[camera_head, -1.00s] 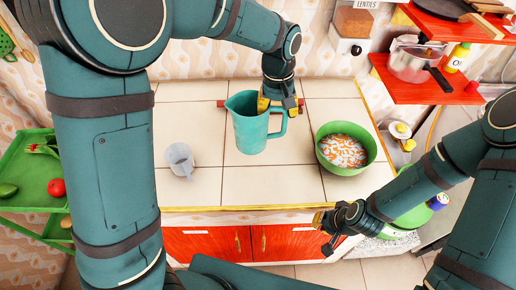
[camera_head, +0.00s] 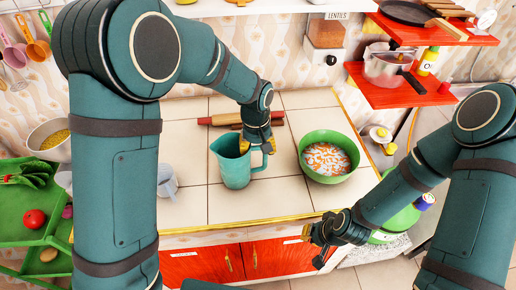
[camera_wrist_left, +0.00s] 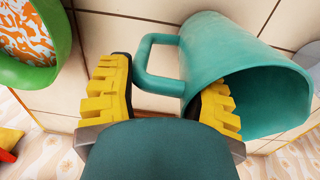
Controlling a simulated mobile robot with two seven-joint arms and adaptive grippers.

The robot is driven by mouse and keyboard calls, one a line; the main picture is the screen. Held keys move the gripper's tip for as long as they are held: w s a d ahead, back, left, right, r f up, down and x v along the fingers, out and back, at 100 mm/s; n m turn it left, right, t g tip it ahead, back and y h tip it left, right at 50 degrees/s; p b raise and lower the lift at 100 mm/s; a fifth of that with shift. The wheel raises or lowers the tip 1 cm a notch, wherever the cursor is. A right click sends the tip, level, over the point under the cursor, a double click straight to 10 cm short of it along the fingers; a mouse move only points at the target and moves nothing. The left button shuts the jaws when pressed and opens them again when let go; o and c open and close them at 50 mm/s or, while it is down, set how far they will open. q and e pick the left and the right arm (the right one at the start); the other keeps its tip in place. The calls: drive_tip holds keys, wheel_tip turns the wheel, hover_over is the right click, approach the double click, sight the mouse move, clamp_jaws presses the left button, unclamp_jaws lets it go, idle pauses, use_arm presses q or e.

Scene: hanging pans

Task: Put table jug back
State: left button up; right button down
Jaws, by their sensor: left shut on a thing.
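The teal jug (camera_head: 231,168) is upright over the tiled counter, left of the green bowl. I cannot tell whether its base touches the tiles. My left gripper (camera_head: 258,146) is at its handle side, near the rim. In the left wrist view the jug (camera_wrist_left: 225,50) lies right of centre, its handle between the yellow fingers of the left gripper (camera_wrist_left: 163,100). One finger is at the jug's mouth, the other outside the handle. My right gripper (camera_head: 312,246) is empty in front of the counter's front edge, its fingers apart.
The green bowl (camera_head: 328,158) of orange and white pieces stands right of the jug, and a grey cup (camera_head: 168,182) stands left. Red shelves (camera_head: 400,92) hang at upper right. The counter's front middle is clear.

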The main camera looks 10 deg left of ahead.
use_arm(q)
drive_tip(key=o, duration=1.2)
drive_tip(key=shift+f, duration=0.1)
drive_tip(key=shift+o, duration=0.2)
drive_tip(key=shift+r, duration=0.45)
wheel_tip(320, 180, up, 11)
drive_tip(key=p, duration=0.1)
drive_tip(key=shift+a+r, duration=0.2)
drive_tip(key=shift+s, duration=0.15)
